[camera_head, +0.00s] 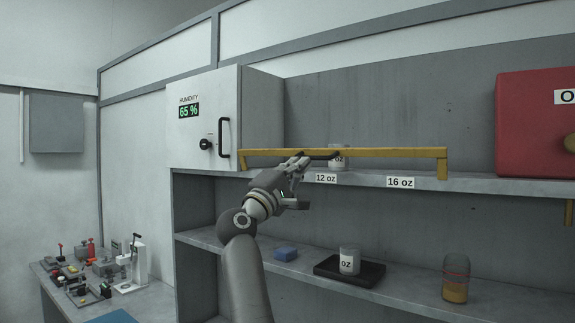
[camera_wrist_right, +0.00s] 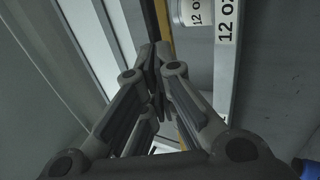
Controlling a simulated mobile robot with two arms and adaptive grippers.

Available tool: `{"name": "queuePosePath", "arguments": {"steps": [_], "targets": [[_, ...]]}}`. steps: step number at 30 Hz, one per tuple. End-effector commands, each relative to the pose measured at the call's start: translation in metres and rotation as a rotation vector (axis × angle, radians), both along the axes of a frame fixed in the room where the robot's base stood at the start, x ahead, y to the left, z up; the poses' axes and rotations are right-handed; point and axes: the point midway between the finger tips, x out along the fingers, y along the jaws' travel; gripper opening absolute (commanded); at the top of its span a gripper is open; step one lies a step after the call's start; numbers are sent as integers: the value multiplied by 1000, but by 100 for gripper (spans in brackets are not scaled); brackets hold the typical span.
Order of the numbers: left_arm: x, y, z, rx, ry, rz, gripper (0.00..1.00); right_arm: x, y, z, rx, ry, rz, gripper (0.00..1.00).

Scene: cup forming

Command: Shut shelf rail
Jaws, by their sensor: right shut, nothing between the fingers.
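The shelf rail (camera_head: 395,153) is a yellow bar with a short leg at its right end. It runs along the front of the upper shelf, in front of a cup (camera_head: 339,163). My right gripper (camera_head: 304,160) is shut and empty, at the left half of the rail and overlapping it in the head view. In the right wrist view its fingers (camera_wrist_right: 152,52) are together, with the yellow rail (camera_wrist_right: 164,22) just behind the tips. I cannot tell whether they touch it. The fingers hide part of the rail. My left gripper is not in view.
A humidity cabinet (camera_head: 205,118) stands left of the rail and a red box (camera_head: 535,122) right of it. The lower shelf holds a blue block (camera_head: 286,254), a cup on a black tray (camera_head: 350,279) and an amber-filled jar (camera_head: 456,279).

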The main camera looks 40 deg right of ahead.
Motion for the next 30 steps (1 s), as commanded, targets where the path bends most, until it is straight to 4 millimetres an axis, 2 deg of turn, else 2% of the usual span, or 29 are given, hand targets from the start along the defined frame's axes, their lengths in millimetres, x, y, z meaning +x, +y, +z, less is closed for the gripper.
{"name": "queuePosePath", "arguments": {"steps": [3,16,22,25,30], "targets": [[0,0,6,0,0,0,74,2,-6,5,-1,2,-1,0],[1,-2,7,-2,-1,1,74,3,-8,5,3,1,0,0],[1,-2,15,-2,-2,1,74,4,-11,19,99,25,4,0],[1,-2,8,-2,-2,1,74,5,-16,22,111,34,1,0],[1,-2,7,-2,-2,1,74,7,-21,32,107,36,0,0]]}}
